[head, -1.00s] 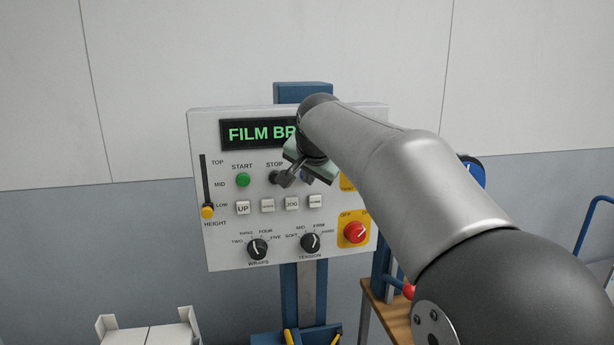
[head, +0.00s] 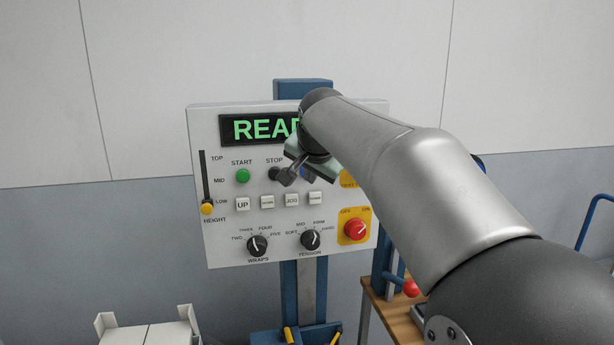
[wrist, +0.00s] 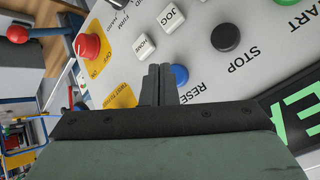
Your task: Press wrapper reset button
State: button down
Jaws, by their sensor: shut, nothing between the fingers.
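The wrapper control panel (head: 225,225) faces me. Its blue reset button (wrist: 180,75), labelled RESET, shows in the wrist view, partly hidden by my finger. My gripper's fingers (wrist: 160,72) are shut and empty, with the tips close beside the reset button in the wrist view. I cannot tell whether they touch it. The green display (head: 262,130) reads "REA", with the rest hidden by my arm.
Beside the reset button are the black stop button (wrist: 226,38) and the white JOG button (wrist: 171,17). The green start button (head: 243,176) is farther left. A red knob (head: 356,229) sits on a yellow plate at lower right. A wooden table (head: 392,315) stands below right.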

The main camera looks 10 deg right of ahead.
jog(key=shift+s, duration=0.15)
jog(key=s+b, duration=0.2)
jog(key=s, duration=0.2)
jog(key=shift+s+b, duration=0.3)
jog(key=shift+s, duration=0.1)
dwell(0.5)
jog(key=s+f+n+g, duration=0.8)
jog(key=s+f, duration=2.1)
jog(key=f, duration=0.3)
jog(key=shift+s+a+f+n+y, duration=0.2)
jog(key=shift+n+y, duration=0.1)
jog(key=shift+y, duration=0.1)
